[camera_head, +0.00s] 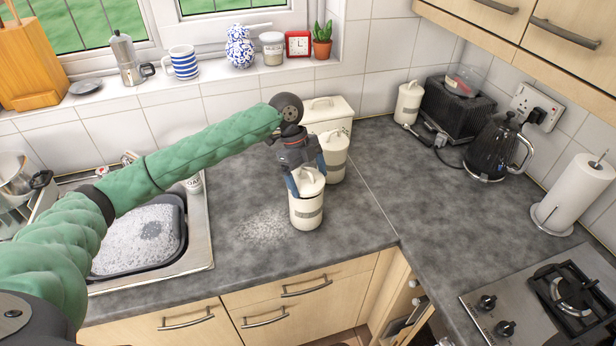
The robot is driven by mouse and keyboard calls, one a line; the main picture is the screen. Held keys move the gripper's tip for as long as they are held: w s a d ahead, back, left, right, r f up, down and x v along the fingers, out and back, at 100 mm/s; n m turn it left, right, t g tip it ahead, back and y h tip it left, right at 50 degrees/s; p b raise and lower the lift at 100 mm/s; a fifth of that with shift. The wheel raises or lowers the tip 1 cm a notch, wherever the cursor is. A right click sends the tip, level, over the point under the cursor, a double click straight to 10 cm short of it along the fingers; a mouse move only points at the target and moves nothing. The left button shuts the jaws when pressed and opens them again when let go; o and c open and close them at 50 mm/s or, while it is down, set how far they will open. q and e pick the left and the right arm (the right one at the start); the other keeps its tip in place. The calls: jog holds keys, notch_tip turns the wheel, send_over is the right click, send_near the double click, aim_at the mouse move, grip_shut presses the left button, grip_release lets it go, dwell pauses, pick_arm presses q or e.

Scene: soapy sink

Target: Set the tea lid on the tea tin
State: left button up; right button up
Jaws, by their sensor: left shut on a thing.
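A cream tin (306,213) with a grey label band stands upright on the grey worktop, right of the sink; I take it as the tea tin, though its label is too small to read. A cream lid (311,179) with a handle on top is at the tin's mouth. My left gripper (306,184) reaches down from above and is shut on the lid, with its fingers at either side. Whether the lid rests fully on the rim or sits just above it, I cannot tell. My right gripper is out of view.
A similar lidded tin (336,158) stands close behind, with a cream bin (325,113) further back. White suds (262,227) lie on the worktop to the left. The sink (203,225) holds a soapy basin (137,243). A kettle (492,148) is far right; worktop between is clear.

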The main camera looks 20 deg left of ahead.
pick_arm(q)
jog(key=shift+p, duration=0.7)
dwell(1.1)
jog(key=shift+f, duration=0.5)
dwell(0.5)
jog(key=shift+r, duration=0.2)
jog(key=shift+r+p, duration=0.3)
jog(key=shift+p, duration=0.15)
jog(key=shift+d+p, duration=0.1)
jog(key=shift+p, duration=0.55)
dwell(1.6)
jog(key=shift+f, duration=0.45)
dwell(0.4)
jog(key=o, duration=0.7)
